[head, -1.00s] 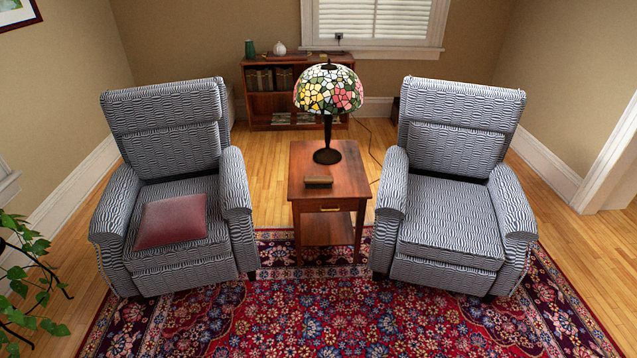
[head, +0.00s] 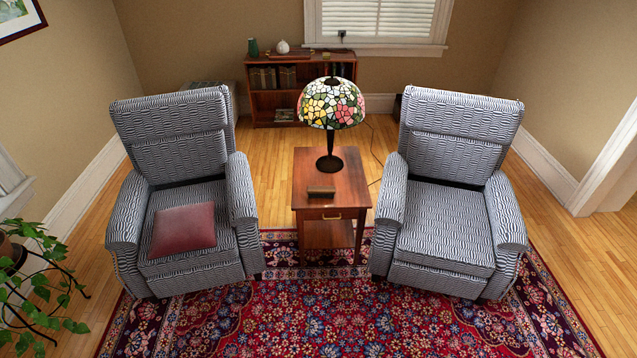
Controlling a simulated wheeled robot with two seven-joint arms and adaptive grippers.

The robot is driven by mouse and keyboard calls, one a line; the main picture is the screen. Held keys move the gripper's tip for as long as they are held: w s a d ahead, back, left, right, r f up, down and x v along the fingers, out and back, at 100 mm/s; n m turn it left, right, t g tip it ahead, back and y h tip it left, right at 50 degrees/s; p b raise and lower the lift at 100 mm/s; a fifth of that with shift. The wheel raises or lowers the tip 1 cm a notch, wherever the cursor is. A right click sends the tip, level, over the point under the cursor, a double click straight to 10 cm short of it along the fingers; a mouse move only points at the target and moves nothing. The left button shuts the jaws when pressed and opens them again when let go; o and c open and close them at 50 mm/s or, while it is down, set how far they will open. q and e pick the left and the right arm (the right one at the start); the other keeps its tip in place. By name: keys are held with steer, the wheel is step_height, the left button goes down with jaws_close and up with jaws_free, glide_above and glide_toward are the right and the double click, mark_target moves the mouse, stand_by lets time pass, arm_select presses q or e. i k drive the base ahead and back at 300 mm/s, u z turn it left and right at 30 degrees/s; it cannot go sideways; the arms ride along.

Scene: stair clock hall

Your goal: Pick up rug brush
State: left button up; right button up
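The rug brush (head: 321,191) looks like a small brown block. It lies on the front part of the wooden side table (head: 348,187), in front of the lamp's dark base. The table stands between two patterned armchairs and has a drawer with a brass-coloured handle. Neither of my grippers shows in the head view, so their state is hidden.
A stained-glass lamp (head: 331,104) stands behind the brush. The left armchair (head: 185,190) holds a red cushion (head: 183,230); the right armchair (head: 447,190) is empty. The patterned rug (head: 330,315) in front is clear. A plant (head: 35,290) stands at the left edge.

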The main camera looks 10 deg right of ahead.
mark_target(313, 192)
steer(key=u, duration=0.2)
steer(key=i, duration=1.9)
steer(key=u, duration=0.15)
